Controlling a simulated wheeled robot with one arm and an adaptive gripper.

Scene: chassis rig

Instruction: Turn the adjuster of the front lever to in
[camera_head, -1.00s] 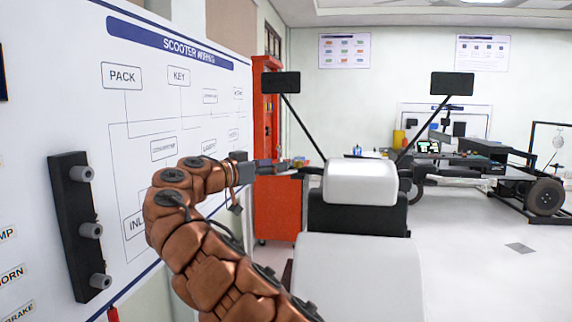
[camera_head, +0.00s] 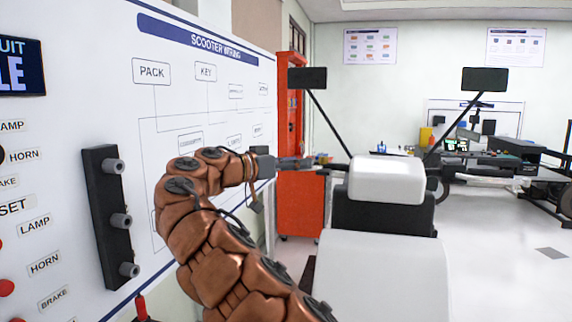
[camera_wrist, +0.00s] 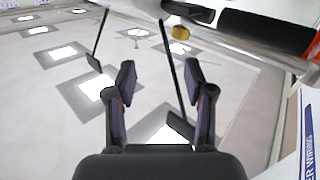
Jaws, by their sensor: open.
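The scooter stands ahead, with a white-topped seat block (camera_head: 387,180) and two mirrors on stalks, the left mirror (camera_head: 307,78) and the right mirror (camera_head: 484,79). My gripper (camera_head: 300,163) is stretched out toward the left end of its handlebar (camera_head: 335,166). In the wrist view my gripper (camera_wrist: 160,82) is open, with nothing between its fingers. The front lever and its adjuster cannot be made out for certain. A thick black grip-like bar (camera_wrist: 265,32) crosses the top right of the wrist view, apart from the fingers. A small yellow piece (camera_wrist: 181,33) shows beside it.
A white wiring board (camera_head: 215,110) runs along the left, close to my arm. A black bar with grey knobs (camera_head: 107,220) is mounted on it. A red cabinet (camera_head: 299,210) stands behind my gripper. Open floor (camera_head: 500,250) lies to the right.

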